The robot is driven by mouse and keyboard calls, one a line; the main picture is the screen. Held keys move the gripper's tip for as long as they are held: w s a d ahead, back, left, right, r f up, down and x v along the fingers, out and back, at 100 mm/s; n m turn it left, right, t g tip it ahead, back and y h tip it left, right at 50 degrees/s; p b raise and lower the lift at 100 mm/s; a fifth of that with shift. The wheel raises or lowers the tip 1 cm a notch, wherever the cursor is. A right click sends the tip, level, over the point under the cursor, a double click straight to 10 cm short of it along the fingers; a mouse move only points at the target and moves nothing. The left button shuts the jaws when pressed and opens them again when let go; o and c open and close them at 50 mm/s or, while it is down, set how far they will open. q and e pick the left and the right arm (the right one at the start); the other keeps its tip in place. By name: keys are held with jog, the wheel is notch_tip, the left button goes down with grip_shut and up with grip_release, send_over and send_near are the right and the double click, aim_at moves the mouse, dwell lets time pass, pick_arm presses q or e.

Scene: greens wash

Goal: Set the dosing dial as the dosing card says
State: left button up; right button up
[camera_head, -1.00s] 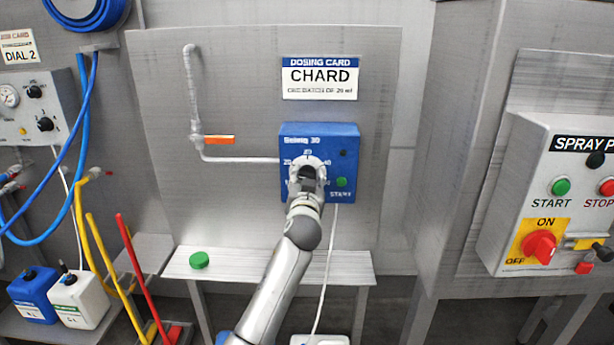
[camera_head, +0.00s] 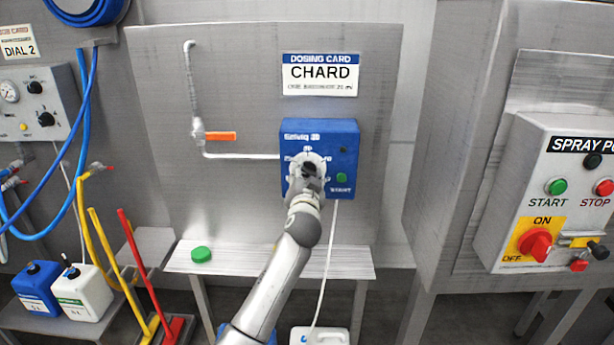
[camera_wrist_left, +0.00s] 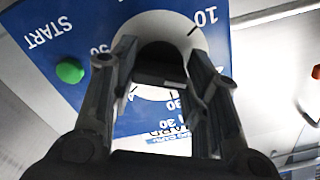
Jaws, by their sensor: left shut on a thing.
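The blue dosing box (camera_head: 338,138) is mounted on the metal panel. Its dial (camera_wrist_left: 155,24) has a white face with printed numbers, and 10, 30 and 50 can be read in the left wrist view. My left gripper (camera_head: 309,172) is shut on the dial's knob and covers most of the dial in the head view. The pointer's setting cannot be told. A green START button (camera_head: 342,177) sits on the box right of the dial. The dosing card (camera_head: 320,74) above reads CHARD; its smaller line ends in ml, with the number unclear. My right gripper is out of view.
A pipe with an orange-handled valve (camera_head: 221,136) is left of the box. A green cap (camera_head: 201,254) lies on the metal shelf (camera_head: 345,262) below. A spray control box (camera_head: 560,190) is at the right. Jugs (camera_head: 82,292) stand at the lower left.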

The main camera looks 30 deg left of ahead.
pick_arm(q)
jog(key=o, duration=1)
jog(key=v, duration=1.2)
jog(key=shift+s, duration=0.1)
